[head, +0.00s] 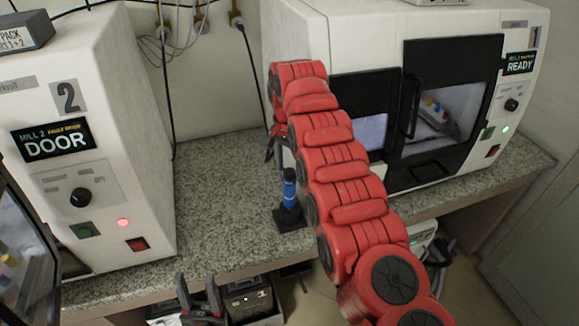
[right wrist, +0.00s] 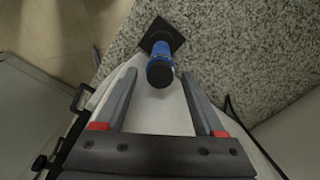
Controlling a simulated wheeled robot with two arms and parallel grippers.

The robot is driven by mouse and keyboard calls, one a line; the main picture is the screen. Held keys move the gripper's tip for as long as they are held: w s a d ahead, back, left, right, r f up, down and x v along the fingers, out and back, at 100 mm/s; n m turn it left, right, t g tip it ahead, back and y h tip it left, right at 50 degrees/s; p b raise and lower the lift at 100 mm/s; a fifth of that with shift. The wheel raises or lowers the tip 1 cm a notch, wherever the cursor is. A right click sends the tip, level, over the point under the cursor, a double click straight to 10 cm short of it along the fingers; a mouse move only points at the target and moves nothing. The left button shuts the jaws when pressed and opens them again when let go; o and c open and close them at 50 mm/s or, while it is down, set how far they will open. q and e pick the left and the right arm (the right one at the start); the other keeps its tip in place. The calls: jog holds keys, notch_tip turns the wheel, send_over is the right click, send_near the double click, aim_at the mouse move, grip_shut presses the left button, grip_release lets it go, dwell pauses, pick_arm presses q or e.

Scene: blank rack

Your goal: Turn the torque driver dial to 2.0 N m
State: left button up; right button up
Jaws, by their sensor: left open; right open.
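The torque driver (head: 290,190) has a blue body and a dark top and stands upright in a black square stand (head: 288,222) on the counter. The right wrist view shows the driver (right wrist: 160,67) from above, beyond the fingertips and roughly between their lines. Its dial markings are too small to read. My right gripper (right wrist: 158,74) is open and empty; in the head view its dark fingers (head: 272,148) show partly behind my red arm, above and left of the driver. My left gripper (head: 200,296) is open and empty at the bottom, below the counter's front edge.
The speckled counter (head: 225,195) is clear left of the driver. Mill 2 (head: 130,120) stands at left with a red light; Mill 1 (head: 375,30) stands at right, partly behind my arm. Cables (head: 168,100) hang on the wall. A dark box (head: 250,295) sits under the counter.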

aim_at(288, 170)
jog(key=shift+r, duration=0.1)
notch_tip(288, 170, up, 17)
jog(key=p, duration=1.9)
jog(key=shift+a+p, duration=0.15)
jog(key=shift+p, duration=0.15)
jog(key=shift+w+r, duration=0.1)
